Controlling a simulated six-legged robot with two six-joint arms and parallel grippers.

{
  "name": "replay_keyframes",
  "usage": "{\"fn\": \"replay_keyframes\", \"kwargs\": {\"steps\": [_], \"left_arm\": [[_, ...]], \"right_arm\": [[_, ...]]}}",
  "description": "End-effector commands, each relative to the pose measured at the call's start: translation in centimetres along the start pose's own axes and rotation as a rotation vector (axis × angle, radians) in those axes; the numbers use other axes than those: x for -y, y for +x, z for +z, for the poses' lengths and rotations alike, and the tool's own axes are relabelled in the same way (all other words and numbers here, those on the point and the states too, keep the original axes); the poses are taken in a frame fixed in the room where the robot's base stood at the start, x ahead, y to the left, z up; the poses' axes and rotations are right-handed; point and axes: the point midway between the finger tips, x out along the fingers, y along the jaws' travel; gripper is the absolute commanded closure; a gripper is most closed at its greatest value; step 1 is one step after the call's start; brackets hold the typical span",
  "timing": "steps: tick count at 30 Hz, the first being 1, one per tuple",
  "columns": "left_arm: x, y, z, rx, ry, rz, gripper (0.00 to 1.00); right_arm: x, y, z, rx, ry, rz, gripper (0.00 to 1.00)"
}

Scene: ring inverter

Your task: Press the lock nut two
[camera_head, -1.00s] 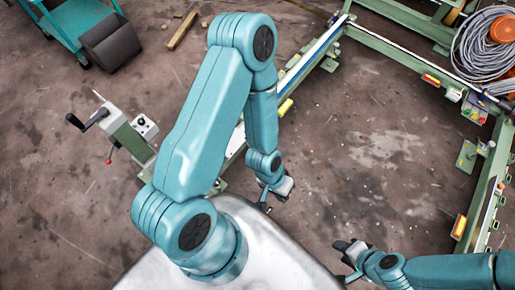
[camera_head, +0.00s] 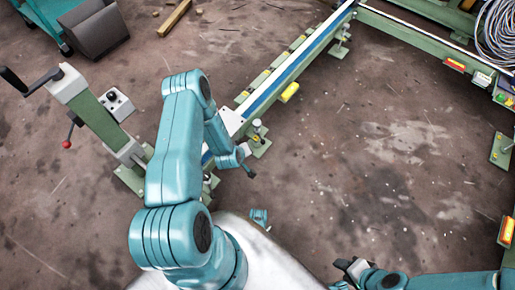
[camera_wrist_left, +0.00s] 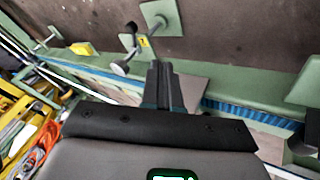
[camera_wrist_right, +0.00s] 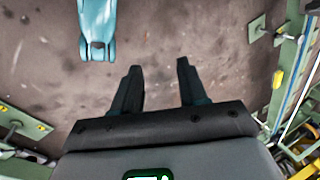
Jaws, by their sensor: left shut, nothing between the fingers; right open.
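A levelling foot with a round metal knob and a small yellow tag (camera_head: 256,134) stands on a green plate beside the rail. I cannot tell which part of it is lock nut two. The left wrist view shows its round knob (camera_wrist_left: 118,67) and yellow tag (camera_wrist_left: 143,41) just beyond my left gripper (camera_wrist_left: 160,66). That gripper is shut and empty, and no contact can be made out. My right gripper (camera_head: 348,263) is open and empty over the floor, with both fingers apart in the right wrist view (camera_wrist_right: 160,68).
A green rail (camera_head: 296,62) with a blue strip runs away to the upper right. A crank post (camera_head: 97,105) stands at left. A right-hand green frame (camera_head: 432,42) bears cables (camera_head: 499,34). The floor (camera_head: 370,170) between is clear.

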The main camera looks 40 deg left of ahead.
Motion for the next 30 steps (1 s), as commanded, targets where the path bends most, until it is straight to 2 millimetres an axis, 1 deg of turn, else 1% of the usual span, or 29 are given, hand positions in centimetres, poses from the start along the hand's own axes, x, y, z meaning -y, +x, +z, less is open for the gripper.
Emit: {"fn": "replay_keyframes", "kwargs": {"steps": [5,8,11,21,23,24,27,30], "left_arm": [[-0.1,-0.1,0.1,0.002,0.002,0.0,1.0],[-0.1,0.4,0.2,0.002,0.003,0.001,1.0],[0.0,1.6,0.3,0.002,0.003,0.001,1.0],[0.1,9.0,0.4,0.002,0.004,0.001,1.0],[0.1,10.2,0.4,0.002,0.004,0.001,1.0],[-0.3,10.7,0.4,0.002,0.005,0.003,1.0],[-1.9,11.3,0.4,0.003,0.006,0.004,1.0],[-2.8,11.8,0.4,0.003,0.004,0.002,1.0]], "right_arm": [[0.0,-0.1,0.0,0.0,0.0,0.0,0.57],[-0.1,0.1,0.0,-0.001,0.0,0.0,0.57],[-0.3,0.8,-0.1,-0.003,0.002,0.0,0.57],[-1.9,3.7,-0.9,-0.022,0.023,0.002,0.57],[-2.2,4.2,-1.1,-0.026,0.026,0.003,0.57],[-2.3,4.3,-1.2,-0.029,0.028,0.003,0.57],[-2.5,4.6,-1.3,-0.032,0.031,0.004,0.57],[-2.7,4.9,-1.4,-0.034,0.034,0.004,0.57]]}}
